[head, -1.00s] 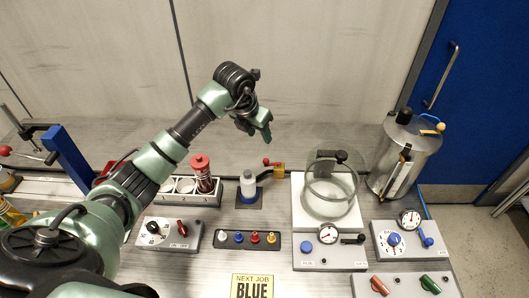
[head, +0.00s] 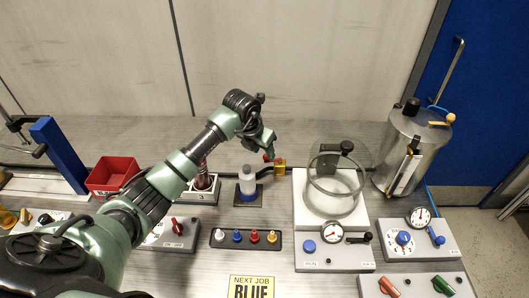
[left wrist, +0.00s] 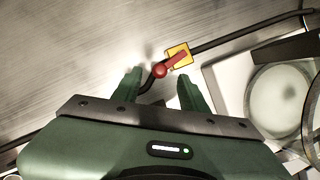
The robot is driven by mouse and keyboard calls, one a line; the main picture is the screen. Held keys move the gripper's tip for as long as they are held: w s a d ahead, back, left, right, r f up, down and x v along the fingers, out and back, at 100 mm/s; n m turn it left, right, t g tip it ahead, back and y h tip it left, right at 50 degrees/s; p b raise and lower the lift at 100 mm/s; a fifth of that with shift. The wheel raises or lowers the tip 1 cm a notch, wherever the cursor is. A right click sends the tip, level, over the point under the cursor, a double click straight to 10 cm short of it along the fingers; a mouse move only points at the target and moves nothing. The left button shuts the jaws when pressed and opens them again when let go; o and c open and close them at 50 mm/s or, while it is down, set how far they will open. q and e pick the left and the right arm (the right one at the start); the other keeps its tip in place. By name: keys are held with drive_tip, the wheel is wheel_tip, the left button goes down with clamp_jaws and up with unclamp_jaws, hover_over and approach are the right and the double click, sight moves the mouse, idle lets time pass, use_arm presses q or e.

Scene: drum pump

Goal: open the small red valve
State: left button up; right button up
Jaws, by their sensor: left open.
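The small red valve is a red lever with a red ball end (left wrist: 159,71) on a yellow block (left wrist: 179,52), set in a black hose. In the head view the yellow block (head: 280,166) stands right of the white bottle, with the lever pointing left and partly hidden by my gripper. My left gripper (head: 268,152) is open above the lever. In the left wrist view its two green fingers (left wrist: 158,79) point at the valve, with the red ball between and slightly beyond their tips. I cannot tell whether they touch it. My right gripper is not in view.
A glass bell jar (head: 336,185) on a white base stands close right. A steel drum (head: 408,150) is further right. Control boxes and a row of coloured knobs (head: 246,241) lie in front. The bench behind is clear.

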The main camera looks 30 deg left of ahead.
use_arm(q)
drive_tip(key=shift+x, duration=1.05)
drive_tip(key=shift+w+f, duration=0.15)
drive_tip(key=shift+f, duration=0.2)
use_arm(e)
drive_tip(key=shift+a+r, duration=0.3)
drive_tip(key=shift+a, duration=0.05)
use_arm(q)
clamp_jaws()
drive_tip(key=b, duration=0.1)
drive_tip(key=a+m+b, duration=0.1)
drive_tip(key=shift+w+f+m+h+b, duration=0.2)
drive_tip(key=shift+w+m+h+b, duration=0.1)
drive_tip(key=shift+w+b, duration=0.05)
drive_tip(key=shift+w+r+m+b, duration=0.15)
drive_tip(key=shift+m+b, duration=0.35)
drive_tip(key=shift+r+h, duration=0.1)
drive_tip(key=shift+h, duration=0.2)
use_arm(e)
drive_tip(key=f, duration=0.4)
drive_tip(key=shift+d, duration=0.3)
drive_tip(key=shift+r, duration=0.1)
